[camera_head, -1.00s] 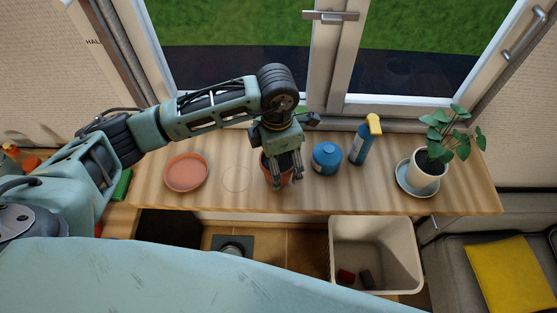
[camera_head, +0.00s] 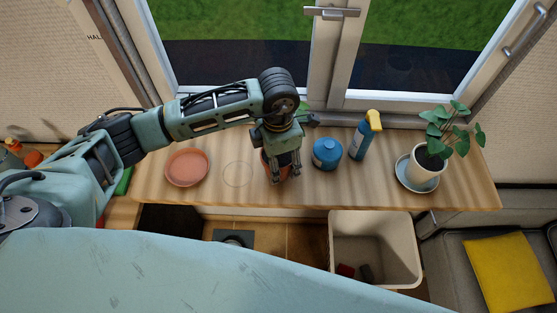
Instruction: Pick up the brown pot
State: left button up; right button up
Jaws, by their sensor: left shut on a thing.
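The brown pot (camera_head: 265,166) is on the wooden counter below the window, mostly hidden behind my left gripper. My left gripper (camera_head: 283,176) points down over the pot and is shut on it, with its fingers at the pot's near side. I cannot tell whether the pot's base touches the counter. My right gripper is not in view.
A terracotta saucer (camera_head: 187,168) lies left on the wooden counter (camera_head: 330,192), beside a faint ring mark. A white bin (camera_head: 399,228) is below.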

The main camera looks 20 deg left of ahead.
pick_arm(q)
jog(key=shift+w, duration=0.1)
jog(key=c, duration=0.6)
jog(key=shift+o, duration=0.2)
jog(key=shift+r, duration=0.15)
